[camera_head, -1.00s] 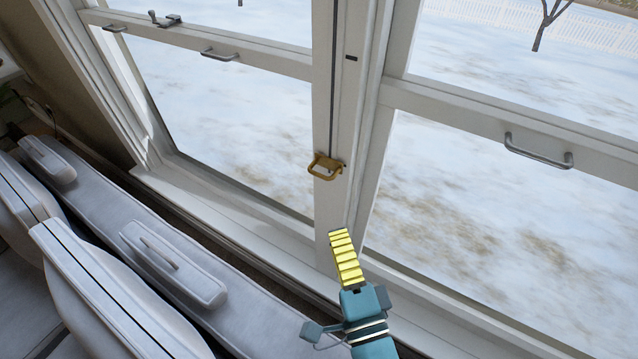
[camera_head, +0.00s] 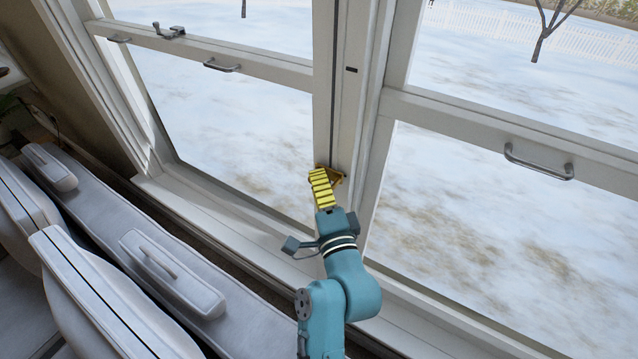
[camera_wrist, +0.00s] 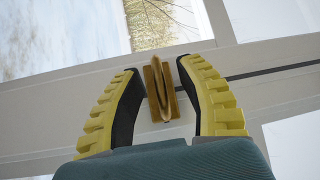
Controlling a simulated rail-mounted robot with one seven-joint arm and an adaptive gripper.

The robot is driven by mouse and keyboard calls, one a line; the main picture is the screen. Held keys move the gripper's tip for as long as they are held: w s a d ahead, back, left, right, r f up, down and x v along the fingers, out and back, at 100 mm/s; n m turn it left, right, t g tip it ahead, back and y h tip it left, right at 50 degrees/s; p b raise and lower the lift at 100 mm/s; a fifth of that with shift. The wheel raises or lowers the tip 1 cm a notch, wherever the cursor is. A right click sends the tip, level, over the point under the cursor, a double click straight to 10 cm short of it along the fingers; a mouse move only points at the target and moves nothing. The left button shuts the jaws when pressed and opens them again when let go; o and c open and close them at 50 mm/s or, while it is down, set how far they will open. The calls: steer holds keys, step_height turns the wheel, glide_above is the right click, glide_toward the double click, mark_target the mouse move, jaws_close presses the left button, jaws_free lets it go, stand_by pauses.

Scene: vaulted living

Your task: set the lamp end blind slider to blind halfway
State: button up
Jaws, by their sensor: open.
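The blind slider is a brass handle (camera_head: 338,177) on the white post between the two windows, low on a dark vertical slot (camera_head: 334,80). My gripper (camera_head: 320,175) covers most of it in the head view. In the wrist view the brass handle (camera_wrist: 160,88) stands between the two yellow, black-lined fingers of my gripper (camera_wrist: 162,85). The fingers are open, one on each side of it, with a gap visible on both sides. The dark slot (camera_wrist: 270,72) runs from the handle to the right in the wrist view.
Grey window handles (camera_head: 538,162) and (camera_head: 222,66) sit on the sash rails to either side. A grey bench (camera_head: 150,270) with cushions lies at the lower left. The window sill (camera_head: 270,235) runs below the post.

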steer(key=shift+s, duration=0.1)
jaws_close()
step_height(320, 180, up, 23)
steer(key=p, duration=1.9)
steer(key=shift+f, duration=0.2)
jaws_free()
